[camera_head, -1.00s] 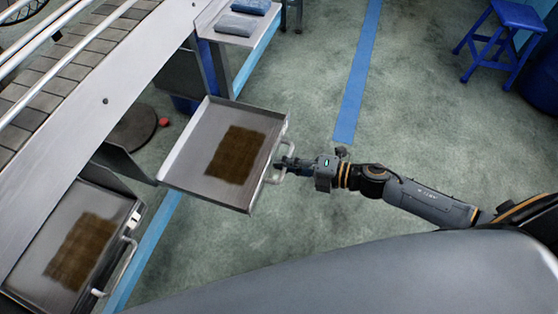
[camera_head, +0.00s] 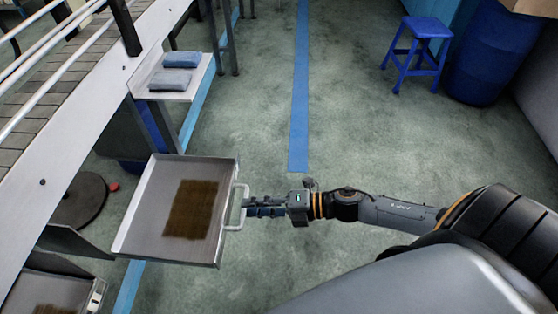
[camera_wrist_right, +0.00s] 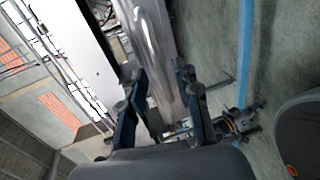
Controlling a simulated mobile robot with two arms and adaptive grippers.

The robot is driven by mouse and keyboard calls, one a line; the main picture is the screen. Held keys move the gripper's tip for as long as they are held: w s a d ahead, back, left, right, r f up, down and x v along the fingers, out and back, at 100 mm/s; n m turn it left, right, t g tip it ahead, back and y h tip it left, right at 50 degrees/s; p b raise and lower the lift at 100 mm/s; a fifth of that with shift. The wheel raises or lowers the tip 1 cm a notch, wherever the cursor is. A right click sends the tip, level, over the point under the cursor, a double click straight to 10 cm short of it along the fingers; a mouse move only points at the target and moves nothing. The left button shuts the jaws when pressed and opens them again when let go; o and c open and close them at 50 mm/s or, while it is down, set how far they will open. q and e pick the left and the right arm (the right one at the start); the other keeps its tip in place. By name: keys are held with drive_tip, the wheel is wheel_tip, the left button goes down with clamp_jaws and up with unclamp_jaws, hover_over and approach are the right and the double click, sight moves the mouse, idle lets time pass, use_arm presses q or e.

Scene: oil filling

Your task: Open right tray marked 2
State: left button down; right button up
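The right tray (camera_head: 150,221), a shallow metal pan with a brown patch inside, sticks out from under the conveyor frame in the head view. I cannot read a mark 2 on it. Its pale bar handle (camera_head: 230,223) is on the right side. My right gripper (camera_head: 246,206) is at this handle, its fingers open and apart. In the right wrist view the handle (camera_wrist_right: 153,40) runs up ahead of and between the spread fingers; whether they touch it I cannot tell. My left gripper is not in view.
Another tray (camera_head: 78,290) with a brown patch shows at the lower left. A shelf (camera_head: 150,92) with blue folded cloths stands beyond. A blue stool (camera_head: 427,28) and blue barrel (camera_head: 495,55) are at the upper right. The floor between is clear.

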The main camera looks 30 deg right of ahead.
drive_tip(key=v, duration=0.8)
drive_tip(key=shift+d, duration=0.25)
drive_tip(key=shift+s, duration=0.1)
